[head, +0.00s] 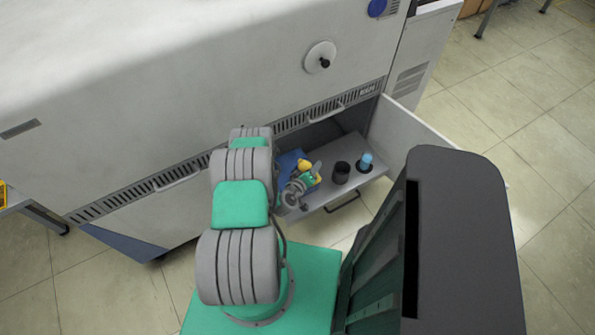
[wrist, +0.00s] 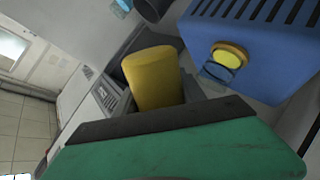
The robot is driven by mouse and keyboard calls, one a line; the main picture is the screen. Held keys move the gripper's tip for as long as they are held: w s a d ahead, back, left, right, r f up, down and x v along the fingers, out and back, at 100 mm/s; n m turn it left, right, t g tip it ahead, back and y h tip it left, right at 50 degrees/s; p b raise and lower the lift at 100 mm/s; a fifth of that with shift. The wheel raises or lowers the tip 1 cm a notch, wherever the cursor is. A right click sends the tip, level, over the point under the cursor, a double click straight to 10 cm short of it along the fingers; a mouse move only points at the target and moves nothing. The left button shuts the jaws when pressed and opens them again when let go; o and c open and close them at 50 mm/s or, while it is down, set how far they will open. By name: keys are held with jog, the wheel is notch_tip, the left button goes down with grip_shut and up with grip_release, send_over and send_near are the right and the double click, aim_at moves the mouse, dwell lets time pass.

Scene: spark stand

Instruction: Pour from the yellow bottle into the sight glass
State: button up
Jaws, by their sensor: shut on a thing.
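The yellow bottle (wrist: 153,78) is a plain yellow cylinder between my gripper's fingers in the wrist view. Its lower part is hidden behind the green and dark gripper body. In the head view the yellow bottle (head: 304,165) shows small at my gripper (head: 309,174), which is shut on it over the drawer. I cannot tell its tilt surely. A small clear glass with a bluish rim (wrist: 217,72), possibly the sight glass, is in front of a yellow disc on a blue slotted box in the wrist view. It is apart from the bottle.
The blue box (wrist: 262,50) is close to the right of the bottle. A black cup (head: 341,172) and a light-blue container (head: 366,162) stand to the right on the open drawer (head: 347,187). The large white machine (head: 190,75) rises behind.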

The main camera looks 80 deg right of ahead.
jog(key=shift+s+a+f+n+g, duration=0.1)
jog(key=shift+s+n+g, duration=0.1)
jog(key=shift+n+g, duration=0.15)
dwell(1.6)
jog(key=shift+s+a+f+n+g+y, duration=0.15)
jog(key=shift+f+n+y, duration=0.15)
jog(key=shift+f, duration=0.25)
jog(key=shift+f+n+g+y, duration=0.1)
jog(key=shift+f+n+y, duration=0.2)
jog(key=shift+f, duration=0.2)
dwell(1.4)
jog(key=shift+s+r+n+g+y, duration=0.1)
jog(key=shift+r+n+g+y, duration=0.2)
jog(key=shift+r+n+g, duration=0.2)
dwell(2.0)
jog(key=shift+f, duration=0.15)
dwell(0.9)
